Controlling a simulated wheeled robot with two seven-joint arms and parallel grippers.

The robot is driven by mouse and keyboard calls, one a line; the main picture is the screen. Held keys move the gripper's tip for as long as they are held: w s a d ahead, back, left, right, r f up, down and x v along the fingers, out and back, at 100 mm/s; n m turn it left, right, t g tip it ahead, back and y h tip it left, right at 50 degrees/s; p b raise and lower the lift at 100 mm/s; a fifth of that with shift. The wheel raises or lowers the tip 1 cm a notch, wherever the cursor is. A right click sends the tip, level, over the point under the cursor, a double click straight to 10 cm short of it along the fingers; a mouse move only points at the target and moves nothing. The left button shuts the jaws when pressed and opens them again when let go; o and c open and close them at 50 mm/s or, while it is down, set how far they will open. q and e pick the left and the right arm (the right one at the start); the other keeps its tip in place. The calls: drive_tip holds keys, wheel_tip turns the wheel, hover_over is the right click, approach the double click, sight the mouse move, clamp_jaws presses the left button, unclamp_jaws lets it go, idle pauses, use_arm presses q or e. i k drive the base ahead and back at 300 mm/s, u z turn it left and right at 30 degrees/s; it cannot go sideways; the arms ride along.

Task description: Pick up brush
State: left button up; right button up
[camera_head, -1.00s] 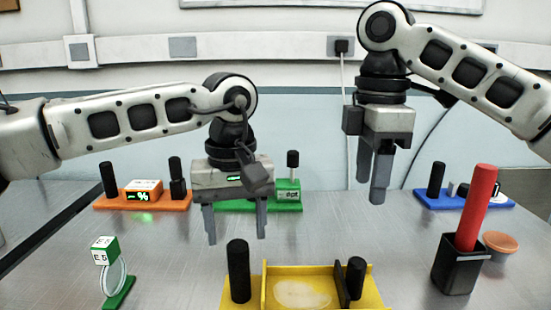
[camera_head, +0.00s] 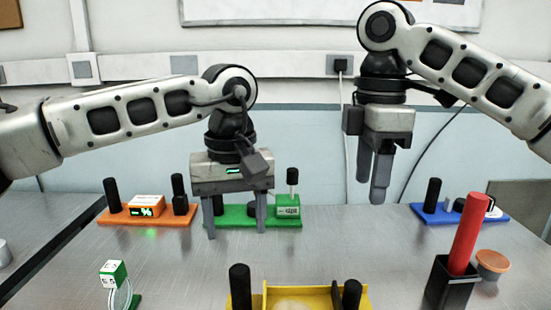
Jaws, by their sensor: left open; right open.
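A red rod (camera_head: 467,234), which looks like the brush's handle, stands tilted in a black square cup (camera_head: 450,288) at the front right. Its lower end is hidden in the cup. My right gripper (camera_head: 371,190) is open and empty, pointing down above the table, to the left of the red rod and higher in the picture. The rod and cup are clear of its fingers. My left gripper (camera_head: 235,233) is open and empty, fingers down, in front of the green module at the back.
An orange module (camera_head: 160,222), a green module (camera_head: 240,216) and a blue module (camera_head: 480,216) line the back. A yellow tray (camera_head: 325,290) is cut off at the front middle. A green-and-white block (camera_head: 113,272) stands front left; a round orange-topped piece (camera_head: 492,262) is beside the cup.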

sight(476, 203)
drive_tip(key=k, duration=1)
